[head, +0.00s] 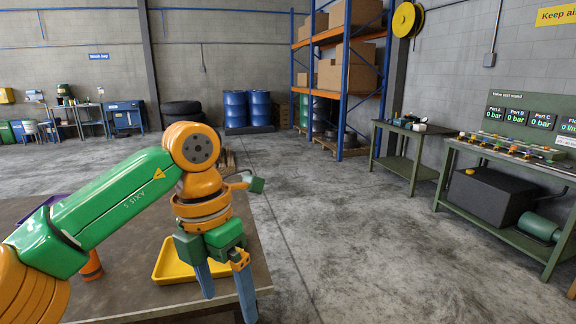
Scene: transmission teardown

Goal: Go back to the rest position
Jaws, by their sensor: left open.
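My left arm, green and orange, comes in from the left above the table (130,292). My left gripper (226,296) points down near the table's right edge. Its two blue fingers are apart with nothing visible between them. It stands in front of a yellow tray (172,268) and hides part of it. My right gripper is not in the view.
An orange object (91,266) and a purple object (40,208) are partly hidden behind my arm. A valve test stand (510,160) and a green side table (405,140) stand at the right. Open concrete floor (340,230) lies right of the table.

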